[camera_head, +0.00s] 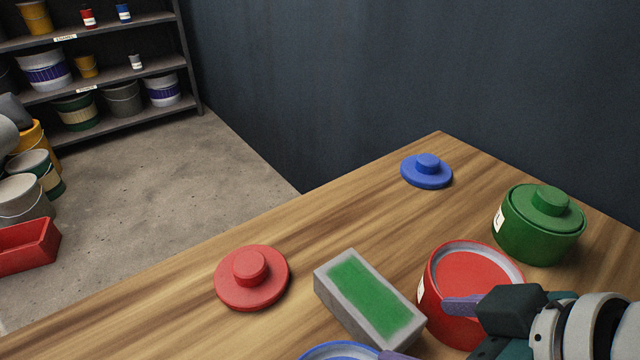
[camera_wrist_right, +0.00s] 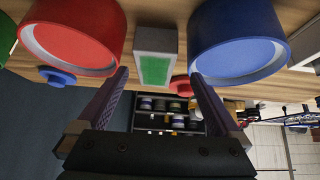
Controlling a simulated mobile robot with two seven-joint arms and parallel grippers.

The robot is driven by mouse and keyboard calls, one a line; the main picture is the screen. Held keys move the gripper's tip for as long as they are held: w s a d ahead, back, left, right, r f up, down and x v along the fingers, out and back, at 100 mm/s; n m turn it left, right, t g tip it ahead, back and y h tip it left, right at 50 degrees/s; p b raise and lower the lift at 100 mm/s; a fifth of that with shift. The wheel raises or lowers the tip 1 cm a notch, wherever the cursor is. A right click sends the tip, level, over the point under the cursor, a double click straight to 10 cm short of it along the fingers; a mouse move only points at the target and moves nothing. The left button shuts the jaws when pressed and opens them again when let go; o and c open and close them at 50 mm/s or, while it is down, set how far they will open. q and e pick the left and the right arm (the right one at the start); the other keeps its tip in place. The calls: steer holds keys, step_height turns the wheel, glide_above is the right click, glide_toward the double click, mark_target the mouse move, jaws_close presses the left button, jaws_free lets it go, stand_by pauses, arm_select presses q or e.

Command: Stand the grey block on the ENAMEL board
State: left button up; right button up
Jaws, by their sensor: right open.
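The grey block (camera_head: 382,325) lies on the wooden table with a green patch on its upper face. It also shows in the right wrist view (camera_wrist_right: 155,40), ahead of the fingers and between the red and blue cans. My right gripper (camera_head: 428,331) is open and empty near the block's front right end, with one finger overlapping the red can in the picture. Its two fingers show apart in the right wrist view (camera_wrist_right: 163,100). A shelf board (camera_head: 120,27) with a small label that seems to read ENAMEL is on the rack at the far left. My left gripper is not in view.
A red can (camera_head: 440,285) stands right of the block, and a blue can (camera_head: 340,350) is cut off at the front. A green can (camera_head: 530,235), a red lid (camera_head: 240,290) and a blue lid (camera_head: 427,175) are on the table. Tins stand on the rack; buckets are on the floor.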

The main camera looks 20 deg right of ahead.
mark_target(368, 294)
steer(key=shift+t+y, duration=0.4)
steer(key=shift+t, duration=0.3)
steer(key=w+f, duration=0.1)
steer(key=w+f+b, duration=0.1)
steer(key=w, duration=0.1)
steer(key=w+f, duration=0.1)
steer(key=w, duration=0.1)
steer(key=shift+a, duration=0.3)
steer(key=b+x, duration=0.2)
steer(key=x, duration=0.4)
steer(key=shift+w+r+b, duration=0.15)
steer(key=shift+w+b, duration=0.05)
steer(key=shift+b, duration=0.15)
steer(key=c, duration=0.7)
jaws_close()
steer(key=shift+r, duration=0.25)
